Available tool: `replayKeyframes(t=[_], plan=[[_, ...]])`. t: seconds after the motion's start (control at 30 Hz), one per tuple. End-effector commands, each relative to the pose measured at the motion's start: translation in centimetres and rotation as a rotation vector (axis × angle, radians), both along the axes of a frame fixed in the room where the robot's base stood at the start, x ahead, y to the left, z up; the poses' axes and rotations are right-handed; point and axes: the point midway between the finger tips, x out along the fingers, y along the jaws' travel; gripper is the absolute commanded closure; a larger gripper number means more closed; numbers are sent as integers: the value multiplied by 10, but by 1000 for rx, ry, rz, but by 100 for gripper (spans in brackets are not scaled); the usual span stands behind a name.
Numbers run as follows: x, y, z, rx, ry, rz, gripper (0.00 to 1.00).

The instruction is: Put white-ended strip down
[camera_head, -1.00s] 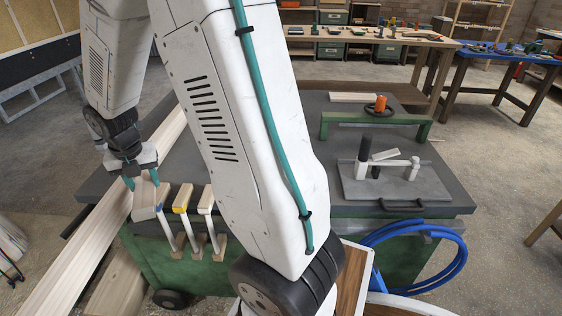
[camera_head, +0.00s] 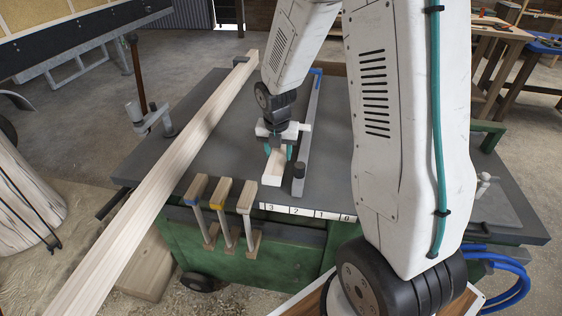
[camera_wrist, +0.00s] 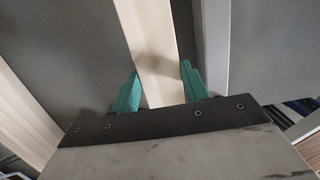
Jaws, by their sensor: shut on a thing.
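My gripper (camera_head: 278,150) is shut on a short pale wooden strip (camera_head: 272,170), low over the dark bench top (camera_head: 225,150). The strip's near end looks white and points toward the front edge. In the wrist view the strip (camera_wrist: 155,45) runs between the two green fingertips (camera_wrist: 158,85) and away from the gripper. A grey metal bar with a blue far end (camera_head: 311,120) lies just right of the strip. I cannot tell whether the strip touches the bench top; its underside is hidden.
A long pale beam (camera_head: 165,190) crosses the bench's left side and overhangs the front. Three upright clamp-like pieces (camera_head: 222,195), one blue-marked and one yellow-marked, stand at the front edge beside a numbered scale (camera_head: 305,213). Bench surface between beam and strip is clear.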

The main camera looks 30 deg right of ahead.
Motion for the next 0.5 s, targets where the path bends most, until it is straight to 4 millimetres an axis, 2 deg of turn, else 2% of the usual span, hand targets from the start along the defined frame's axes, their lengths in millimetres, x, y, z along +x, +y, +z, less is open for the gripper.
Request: replayKeyframes(t=[0.13,0.3,0.5], plan=[[0,0,-12,1,2,-1,84],[-1,-1,-37,1,3,-1,84],[0,-1,-40,0,-2,-3,84]])
